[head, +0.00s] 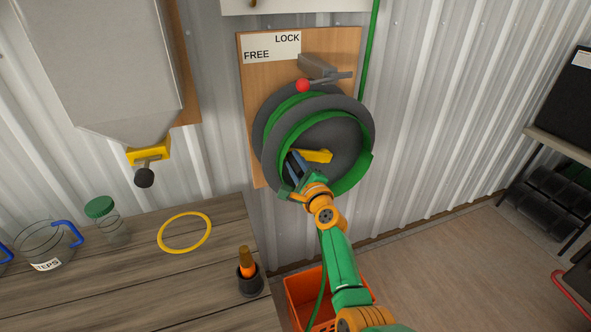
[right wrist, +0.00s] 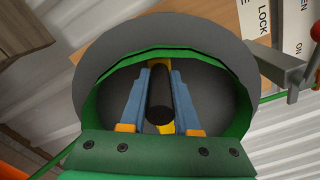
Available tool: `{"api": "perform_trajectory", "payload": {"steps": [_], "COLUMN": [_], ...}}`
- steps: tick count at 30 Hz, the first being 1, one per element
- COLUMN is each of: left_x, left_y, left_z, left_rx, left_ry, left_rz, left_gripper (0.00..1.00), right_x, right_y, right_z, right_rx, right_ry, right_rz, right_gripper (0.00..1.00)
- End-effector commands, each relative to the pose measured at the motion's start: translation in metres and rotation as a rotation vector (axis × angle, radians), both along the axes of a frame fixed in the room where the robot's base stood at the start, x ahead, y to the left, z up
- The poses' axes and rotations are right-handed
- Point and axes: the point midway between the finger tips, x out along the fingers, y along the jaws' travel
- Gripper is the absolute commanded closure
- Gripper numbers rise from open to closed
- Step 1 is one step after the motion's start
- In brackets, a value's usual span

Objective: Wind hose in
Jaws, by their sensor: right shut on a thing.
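The hose reel (head: 364,108) has grey flanges and a green band inside, and is mounted on a wooden wall board (head: 252,75). A yellow crank (head: 318,156) lies across its face. My right gripper (head: 297,163) is shut on the crank's black handle (right wrist: 160,95), between its blue fingers in the right wrist view. A lever with a red knob (head: 303,85) sits above the reel, below a FREE/LOCK label (head: 272,46). A thin green hose (head: 321,285) hangs below the reel to the orange crate, partly hidden by my right arm. My left gripper is out of view.
The orange crate (head: 299,297) stands on the floor under my right arm. The wooden bench (head: 150,285) at left holds a yellow ring (head: 160,236), jars and an orange-topped tool in a black cup (head: 249,284). A grey hopper (head: 105,65) hangs above. Floor at right is open.

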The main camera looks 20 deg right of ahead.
Motion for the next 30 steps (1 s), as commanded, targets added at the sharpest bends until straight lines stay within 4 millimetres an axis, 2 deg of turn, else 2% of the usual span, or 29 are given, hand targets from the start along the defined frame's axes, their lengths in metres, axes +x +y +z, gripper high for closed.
{"api": "perform_trajectory", "payload": {"steps": [3, 12, 30], "left_x": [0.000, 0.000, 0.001], "left_y": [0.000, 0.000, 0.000], "left_z": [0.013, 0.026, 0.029], "left_rx": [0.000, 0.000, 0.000], "left_ry": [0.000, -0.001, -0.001], "left_rz": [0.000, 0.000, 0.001], "left_gripper": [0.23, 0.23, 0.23], "right_x": [0.000, 0.000, 0.000], "right_y": [-0.004, -0.011, -0.015], "right_z": [0.013, 0.024, 0.026], "right_rx": [0.078, 0.214, 0.263], "right_ry": [-0.003, -0.010, -0.014], "right_rz": [0.000, -0.001, -0.002], "right_gripper": [1.00, 1.00, 1.00]}}
